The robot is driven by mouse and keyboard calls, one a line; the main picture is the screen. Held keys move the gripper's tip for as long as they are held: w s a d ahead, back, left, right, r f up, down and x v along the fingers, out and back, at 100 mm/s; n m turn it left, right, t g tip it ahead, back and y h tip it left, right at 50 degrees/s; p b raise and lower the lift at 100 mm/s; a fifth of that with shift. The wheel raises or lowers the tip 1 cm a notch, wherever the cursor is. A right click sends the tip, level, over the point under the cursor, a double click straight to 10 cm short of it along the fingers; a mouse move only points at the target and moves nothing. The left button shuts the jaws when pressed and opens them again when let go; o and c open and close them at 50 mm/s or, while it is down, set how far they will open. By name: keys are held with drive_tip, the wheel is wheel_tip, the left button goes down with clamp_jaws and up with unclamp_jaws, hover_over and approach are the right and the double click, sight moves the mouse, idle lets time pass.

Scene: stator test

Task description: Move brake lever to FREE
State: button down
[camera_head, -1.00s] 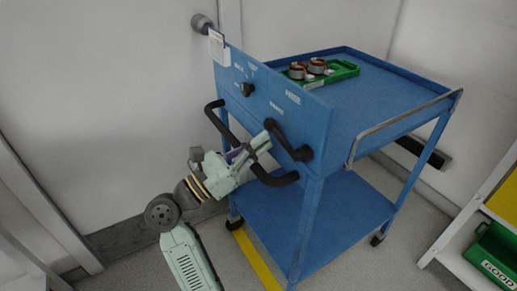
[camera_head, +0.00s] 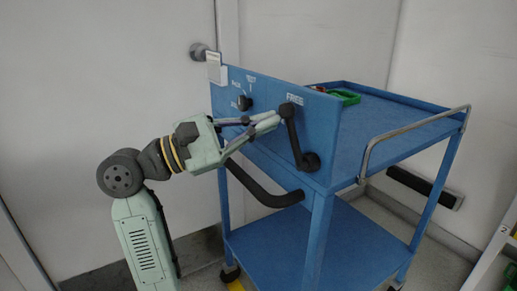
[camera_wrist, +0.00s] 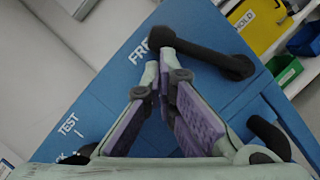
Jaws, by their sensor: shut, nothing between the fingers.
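The brake lever (camera_head: 292,135) is a black arm on the blue panel, with its pivot at the lower right and its knob up, just under the white word FREE (camera_head: 295,98). In the wrist view the lever (camera_wrist: 215,58) runs from its pivot to a knob beside the partly covered FREE lettering. My gripper (camera_head: 279,119) is shut and empty, its tips at the left side of the lever near the knob. In the wrist view the fingertips (camera_wrist: 160,60) converge close against the knob; I cannot tell whether they touch it.
A black rotary switch (camera_head: 243,103) sits left on the panel, behind my gripper. A black handle bar (camera_head: 262,194) juts out below my gripper. The blue cart (camera_head: 400,133) carries a green tray (camera_head: 347,97) on top. Open space lies left of the panel.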

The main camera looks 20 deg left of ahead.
sight(286, 113)
drive_tip(key=shift+s+d+r+m+g+b, duration=0.35)
drive_tip(key=shift+d+r+m+b, duration=0.1)
drive_tip(key=shift+m, duration=0.5)
drive_tip(key=shift+s+d+r+m+g+b, duration=0.25)
drive_tip(key=shift+d+r+m+g+b, duration=0.15)
drive_tip(key=shift+m, duration=0.5)
drive_tip(key=shift+s+d+r+m+g+b, duration=0.35)
drive_tip(key=shift+m+b, duration=0.1)
drive_tip(key=shift+m, duration=0.5)
drive_tip(key=shift+s+a, duration=0.1)
